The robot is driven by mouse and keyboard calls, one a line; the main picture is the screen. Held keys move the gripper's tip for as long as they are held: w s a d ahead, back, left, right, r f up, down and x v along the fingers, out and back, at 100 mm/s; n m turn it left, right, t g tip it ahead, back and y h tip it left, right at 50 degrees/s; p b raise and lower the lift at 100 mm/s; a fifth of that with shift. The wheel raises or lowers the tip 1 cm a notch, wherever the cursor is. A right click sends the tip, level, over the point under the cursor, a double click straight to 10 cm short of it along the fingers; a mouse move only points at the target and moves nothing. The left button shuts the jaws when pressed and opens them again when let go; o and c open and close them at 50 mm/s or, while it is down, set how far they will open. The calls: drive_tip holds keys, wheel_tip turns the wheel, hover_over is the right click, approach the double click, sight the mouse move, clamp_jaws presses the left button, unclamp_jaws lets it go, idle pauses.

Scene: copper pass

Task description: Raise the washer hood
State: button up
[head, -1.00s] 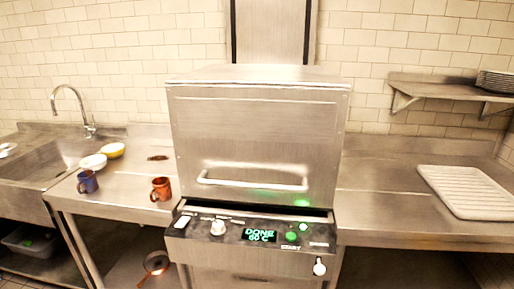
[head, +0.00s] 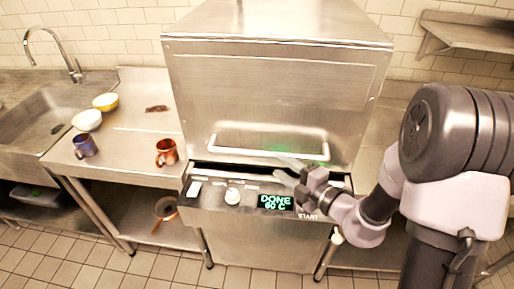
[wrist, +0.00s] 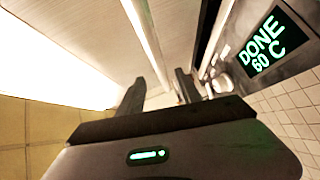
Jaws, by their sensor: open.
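The washer hood (head: 270,95) is a boxy steel cover, down over the washer, with a thin dark gap above the control panel. Its pale bar handle (head: 240,150) runs across the lower front. My gripper (head: 279,168) is open and empty at the right half of the handle, fingers pointing left and inward. In the wrist view the handle (wrist: 146,38) runs toward the space between my open fingers (wrist: 160,88). Whether they touch it I cannot tell.
The panel display (head: 275,202) reads DONE, 60 C. On the left counter stand a red mug (head: 166,153), a blue mug (head: 85,146), a white bowl (head: 87,120) and a yellow bowl (head: 105,102). A wall shelf (head: 470,30) is at upper right.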

drive_tip(key=b+x, duration=0.2)
drive_tip(key=x, duration=0.9)
drive_tip(key=shift+c, duration=0.2)
clamp_jaws()
drive_tip(key=shift+s, duration=0.1)
idle(0.7)
